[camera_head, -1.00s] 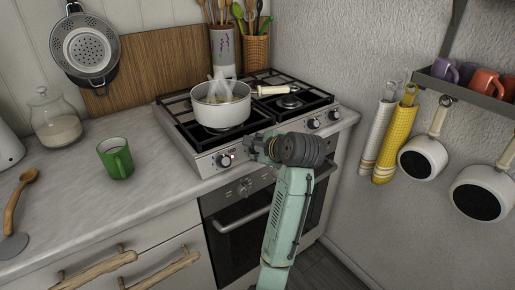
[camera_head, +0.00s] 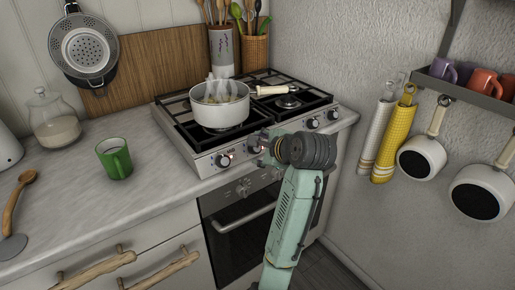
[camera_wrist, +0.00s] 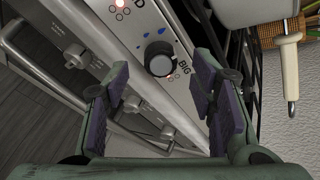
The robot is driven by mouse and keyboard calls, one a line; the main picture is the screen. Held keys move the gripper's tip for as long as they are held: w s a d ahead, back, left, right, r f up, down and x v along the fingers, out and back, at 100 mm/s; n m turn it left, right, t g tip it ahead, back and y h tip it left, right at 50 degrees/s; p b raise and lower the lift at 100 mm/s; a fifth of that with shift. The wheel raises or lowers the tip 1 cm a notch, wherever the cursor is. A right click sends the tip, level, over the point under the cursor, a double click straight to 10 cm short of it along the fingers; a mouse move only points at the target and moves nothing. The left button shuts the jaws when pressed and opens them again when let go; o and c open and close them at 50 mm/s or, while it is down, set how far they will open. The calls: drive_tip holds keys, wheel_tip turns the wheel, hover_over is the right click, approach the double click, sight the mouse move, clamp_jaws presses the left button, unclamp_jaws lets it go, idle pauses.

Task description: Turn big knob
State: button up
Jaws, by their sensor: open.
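The big knob (camera_wrist: 159,58) is a round dark knob with a pale face, labelled BIG, with blue marks beside it on the stove's front panel. In the wrist view it lies ahead, between the lines of my two fingers, with no visible contact. My gripper (camera_wrist: 161,82) is open and empty, one finger on each side of the view. In the head view my gripper (camera_head: 268,143) is at the stove front, right of two front knobs; my wrist hides part of the panel there. I cannot tell the knob's turned angle.
A steaming white pot (camera_head: 220,104) stands on the stove (camera_head: 190,150), its handle pointing right. Oven knobs (camera_wrist: 75,55) sit on the lower panel. A green mug (camera_head: 115,158) stands on the counter at left. Pans (camera_head: 422,158) hang on the right wall.

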drive_tip(key=shift+v, duration=2.3)
